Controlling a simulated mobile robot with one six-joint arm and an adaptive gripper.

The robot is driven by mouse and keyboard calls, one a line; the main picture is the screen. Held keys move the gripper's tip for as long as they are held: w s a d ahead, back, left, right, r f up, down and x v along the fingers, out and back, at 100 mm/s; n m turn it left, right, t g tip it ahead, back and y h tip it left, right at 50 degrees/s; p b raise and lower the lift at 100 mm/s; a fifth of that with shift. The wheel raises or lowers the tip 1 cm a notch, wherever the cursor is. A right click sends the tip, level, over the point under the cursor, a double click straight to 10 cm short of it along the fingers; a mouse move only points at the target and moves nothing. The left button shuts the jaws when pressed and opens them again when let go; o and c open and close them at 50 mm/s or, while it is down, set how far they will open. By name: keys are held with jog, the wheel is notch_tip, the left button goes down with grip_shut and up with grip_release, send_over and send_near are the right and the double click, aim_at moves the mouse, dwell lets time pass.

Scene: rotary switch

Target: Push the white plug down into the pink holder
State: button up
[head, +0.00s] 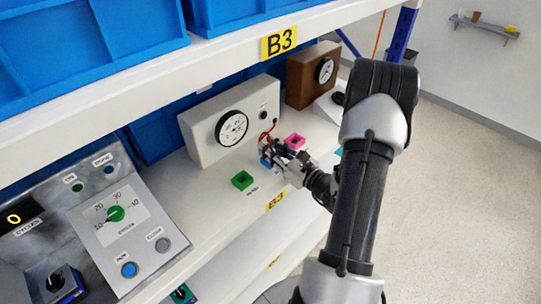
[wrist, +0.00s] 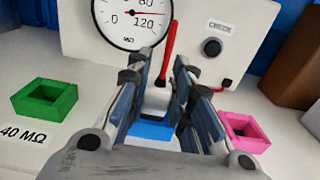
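The white plug (wrist: 157,98) with a red upright lead (wrist: 168,52) shows between the fingers of my gripper (wrist: 163,68) in the wrist view. It stands at the blue holder (wrist: 150,130); whether it is seated there or just above is hidden. The fingers are close on both sides of the plug, but I cannot tell if they touch it. The pink holder (wrist: 243,132) is to the right of my gripper, with an open square hole; it also shows in the head view (head: 295,141). In the head view my gripper (head: 270,152) is over the blue holder (head: 265,162).
A green holder (wrist: 45,101) is at the left, beside a "40 MΩ" label. A white meter box (head: 205,145) with a round dial stands behind. A brown box (head: 305,85) is further right. A control panel (head: 110,215) is at the left. The shelf above bears a B3 sign.

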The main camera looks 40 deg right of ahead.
grip_shut()
jog(key=shift+r, duration=0.1)
